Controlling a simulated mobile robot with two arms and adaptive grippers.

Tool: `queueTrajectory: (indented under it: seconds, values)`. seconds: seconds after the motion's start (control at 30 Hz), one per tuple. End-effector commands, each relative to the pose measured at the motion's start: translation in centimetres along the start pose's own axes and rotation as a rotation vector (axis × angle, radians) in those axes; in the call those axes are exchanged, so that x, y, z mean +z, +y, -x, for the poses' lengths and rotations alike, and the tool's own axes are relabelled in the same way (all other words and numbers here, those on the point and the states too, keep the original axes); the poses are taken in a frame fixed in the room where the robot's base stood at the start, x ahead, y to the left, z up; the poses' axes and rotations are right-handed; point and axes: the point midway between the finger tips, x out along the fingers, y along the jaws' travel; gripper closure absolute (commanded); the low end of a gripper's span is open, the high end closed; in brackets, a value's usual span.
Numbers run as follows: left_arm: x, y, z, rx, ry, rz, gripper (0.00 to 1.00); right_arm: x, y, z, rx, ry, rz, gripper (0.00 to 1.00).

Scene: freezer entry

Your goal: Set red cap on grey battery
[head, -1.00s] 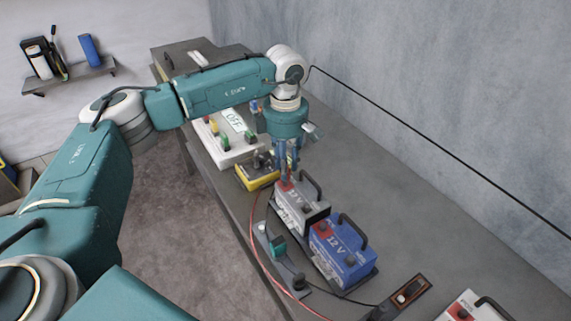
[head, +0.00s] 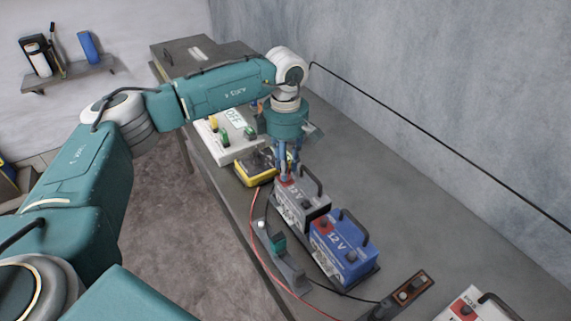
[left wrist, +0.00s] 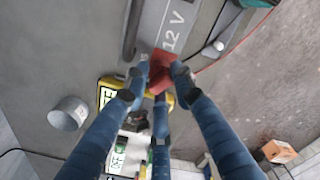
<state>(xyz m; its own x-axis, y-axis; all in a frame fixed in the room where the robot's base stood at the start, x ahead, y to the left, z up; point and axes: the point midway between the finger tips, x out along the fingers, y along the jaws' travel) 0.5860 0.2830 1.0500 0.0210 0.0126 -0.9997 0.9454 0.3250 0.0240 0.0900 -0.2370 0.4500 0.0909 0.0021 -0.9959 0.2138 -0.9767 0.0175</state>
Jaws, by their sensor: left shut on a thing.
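The grey battery (head: 309,207) stands upright on the bench, with a black handle on top. Its 12 V label side also shows in the left wrist view (left wrist: 180,25). My left gripper (head: 286,174) points down over the battery's far left corner. Its blue fingers are shut on the red cap (left wrist: 160,71), which lies between the fingertips at the battery's end in the left wrist view. In the head view the cap is a small red patch at that corner, partly hidden by the fingers. I cannot tell whether it is fully seated. My right gripper is not in view.
A blue 12 V battery (head: 346,252) stands close beside the grey one. A yellow-and-black device (head: 254,168) and a white panel (head: 222,148) are behind the gripper. A red cable (head: 256,255) runs along the bench's front.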

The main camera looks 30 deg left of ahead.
Motion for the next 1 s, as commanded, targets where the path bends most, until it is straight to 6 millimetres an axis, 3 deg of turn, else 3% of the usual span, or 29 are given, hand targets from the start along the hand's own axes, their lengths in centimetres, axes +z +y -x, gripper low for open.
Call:
queueTrajectory:
  seconds: [0.37, 0.4, 0.5, 0.83, 1.0]
  values:
    - [0.0, 0.0, -0.9, 0.000, 0.000, 0.000, 0.93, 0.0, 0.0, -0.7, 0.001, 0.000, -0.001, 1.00]
    - [0.0, 0.0, -0.8, 0.000, 0.000, 0.000, 0.69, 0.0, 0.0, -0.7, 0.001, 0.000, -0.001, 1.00]
    - [0.0, 0.0, -0.8, 0.000, 0.000, 0.000, 0.53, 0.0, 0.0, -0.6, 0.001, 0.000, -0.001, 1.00]
    - [0.1, 0.0, -0.6, 0.001, -0.001, 0.000, 0.53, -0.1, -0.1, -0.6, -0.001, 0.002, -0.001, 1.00]
    - [0.1, 0.1, 1.4, 0.004, -0.003, 0.000, 0.53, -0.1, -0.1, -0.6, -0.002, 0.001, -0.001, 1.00]
